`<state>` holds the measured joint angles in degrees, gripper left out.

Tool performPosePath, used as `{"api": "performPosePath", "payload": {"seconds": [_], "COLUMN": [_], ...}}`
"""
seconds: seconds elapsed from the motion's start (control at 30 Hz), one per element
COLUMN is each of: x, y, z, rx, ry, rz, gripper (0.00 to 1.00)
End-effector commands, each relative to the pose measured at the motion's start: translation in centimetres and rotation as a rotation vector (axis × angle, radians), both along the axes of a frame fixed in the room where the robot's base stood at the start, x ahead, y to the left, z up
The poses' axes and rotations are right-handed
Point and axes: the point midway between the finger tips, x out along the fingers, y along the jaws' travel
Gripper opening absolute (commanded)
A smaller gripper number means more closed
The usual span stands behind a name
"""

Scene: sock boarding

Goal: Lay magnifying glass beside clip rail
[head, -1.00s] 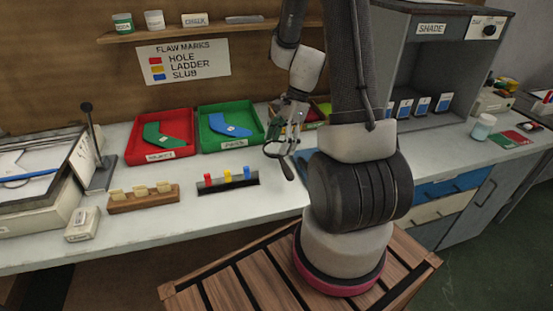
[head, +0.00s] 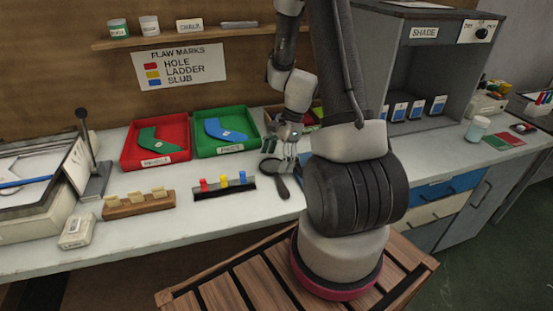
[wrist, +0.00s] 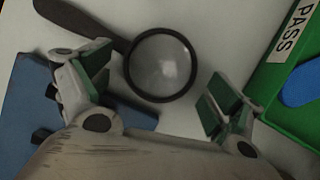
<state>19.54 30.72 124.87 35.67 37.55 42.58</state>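The black-rimmed magnifying glass (head: 274,166) lies flat on the pale bench just right of the clip rail (head: 225,190), with a small gap between them. Its dark handle points toward the bench's front edge. The rail is dark and carries red, yellow and blue clips. My gripper (head: 282,151) is just above and behind the lens. In the wrist view my gripper (wrist: 158,90) is open, its green-padded fingers wide apart. The magnifying glass (wrist: 163,64) shows between and beyond them, its round lens apart from both fingers. The clip rail is not in the wrist view.
A green PASS tray (head: 227,151) and a red tray (head: 156,163) stand behind the rail, each holding a sock-shaped piece. A blue flat thing (wrist: 35,115) lies beside the handle. A wooden block with tan pieces (head: 138,204) stands left of the rail.

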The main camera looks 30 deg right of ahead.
Motion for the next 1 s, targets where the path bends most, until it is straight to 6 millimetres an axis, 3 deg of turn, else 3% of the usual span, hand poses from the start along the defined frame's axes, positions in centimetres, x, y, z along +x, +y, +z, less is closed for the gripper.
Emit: {"api": "performPosePath", "payload": {"seconds": [0.37,0.7,1.0], "x": [0.1,0.1,-0.1], "y": [-0.3,-3.1,-4.3], "z": [1.0,7.8,11.5], "rx": [0.001,-0.001,-0.005], "ry": [-0.003,-0.005,-0.009], "rz": [-0.001,-0.002,0.014], "gripper": [0.93,0.93,0.93]}}
